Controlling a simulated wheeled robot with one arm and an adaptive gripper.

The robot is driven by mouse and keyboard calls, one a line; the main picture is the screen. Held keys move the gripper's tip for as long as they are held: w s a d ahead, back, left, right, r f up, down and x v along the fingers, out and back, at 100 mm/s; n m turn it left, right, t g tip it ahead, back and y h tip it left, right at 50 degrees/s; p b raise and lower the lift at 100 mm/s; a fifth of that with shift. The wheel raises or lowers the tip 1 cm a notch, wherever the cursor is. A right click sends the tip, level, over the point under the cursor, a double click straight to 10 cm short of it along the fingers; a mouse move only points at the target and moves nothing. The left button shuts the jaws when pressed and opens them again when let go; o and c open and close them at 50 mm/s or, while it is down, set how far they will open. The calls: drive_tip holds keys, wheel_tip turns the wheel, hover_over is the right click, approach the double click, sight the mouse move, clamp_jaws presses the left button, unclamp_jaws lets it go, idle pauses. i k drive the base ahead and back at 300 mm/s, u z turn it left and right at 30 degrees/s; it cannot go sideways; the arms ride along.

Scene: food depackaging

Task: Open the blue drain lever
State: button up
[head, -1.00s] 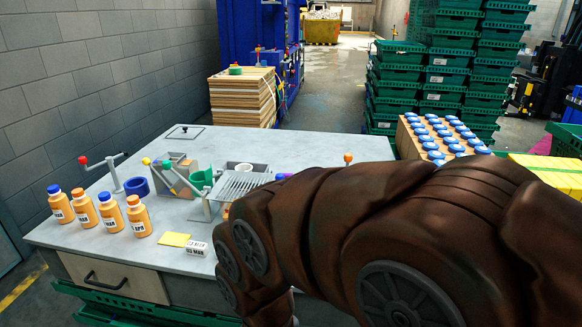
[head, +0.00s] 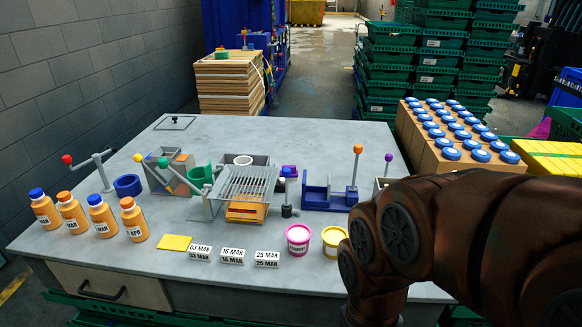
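A small blue knob (head: 285,172) stands on a grey post at the right side of the slatted rack in the head view. It is small, and I cannot tell whether it is the drain lever or how it is set. Other levers on the table have a red knob (head: 67,158), a yellow knob (head: 138,157), a green knob (head: 163,162), an orange knob (head: 358,148) and a purple knob (head: 388,157). My brown-sleeved arm fills the lower right. My gripper is not visible.
The slatted rack (head: 245,181) stands mid-table. Several orange bottles (head: 102,217) stand at left. Date labels (head: 232,256), a pink tub (head: 298,239) and a yellow tub (head: 333,241) line the front. Blue-lidded jars (head: 452,154) stand at right.

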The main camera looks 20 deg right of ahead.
sight(286, 173)
drive_tip(key=z, duration=0.1)
drive_tip(key=k, duration=0.95)
drive_tip(key=u, duration=1.1)
drive_tip(key=i, duration=1.4)
drive_tip(key=z, duration=0.45)
